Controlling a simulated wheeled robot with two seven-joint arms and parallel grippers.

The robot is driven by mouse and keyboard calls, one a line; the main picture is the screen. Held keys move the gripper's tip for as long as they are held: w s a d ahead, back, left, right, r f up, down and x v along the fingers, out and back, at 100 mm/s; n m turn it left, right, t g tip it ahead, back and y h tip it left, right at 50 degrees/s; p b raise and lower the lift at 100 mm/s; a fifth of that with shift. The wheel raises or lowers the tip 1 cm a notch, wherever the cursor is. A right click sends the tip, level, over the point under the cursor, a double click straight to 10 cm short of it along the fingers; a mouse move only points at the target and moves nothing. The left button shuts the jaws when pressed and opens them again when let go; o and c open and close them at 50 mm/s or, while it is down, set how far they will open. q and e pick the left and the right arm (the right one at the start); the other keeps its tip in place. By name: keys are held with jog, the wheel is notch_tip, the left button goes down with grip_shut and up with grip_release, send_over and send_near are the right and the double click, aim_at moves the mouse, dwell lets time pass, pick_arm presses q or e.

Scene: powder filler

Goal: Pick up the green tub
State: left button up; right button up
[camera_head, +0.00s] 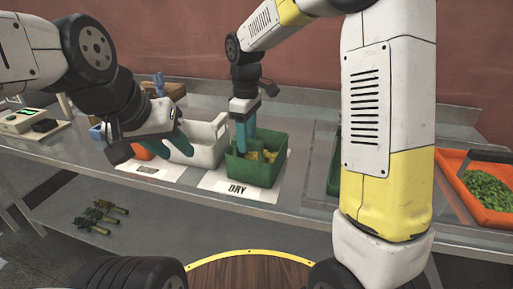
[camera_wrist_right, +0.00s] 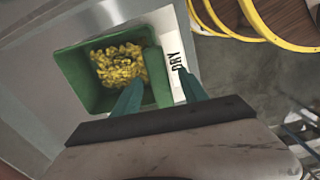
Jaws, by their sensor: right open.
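The green tub (camera_head: 250,174) stands on a white card marked DRY, with yellow pieces in it. It also shows in the right wrist view (camera_wrist_right: 72,78). My right gripper (camera_head: 243,143) points down at the tub's left side. In the right wrist view my right gripper (camera_wrist_right: 160,76) is open, with one finger over the inside of the tub and the other beyond the wall beside the DRY lettering. The wall lies between the fingers; I cannot tell whether they touch it. My left gripper (camera_head: 180,138) is by the white bin, its opening unclear.
The white bin (camera_head: 208,144) stands left of the tub. Another green container (camera_head: 334,172) is partly hidden behind my right arm. An orange tray (camera_head: 452,165) of green pieces lies far right. A device (camera_head: 22,121) sits far left. Dark green pieces (camera_head: 98,216) lie on the lower shelf.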

jog(key=shift+f, duration=0.75)
grip_shut()
dwell(0.9)
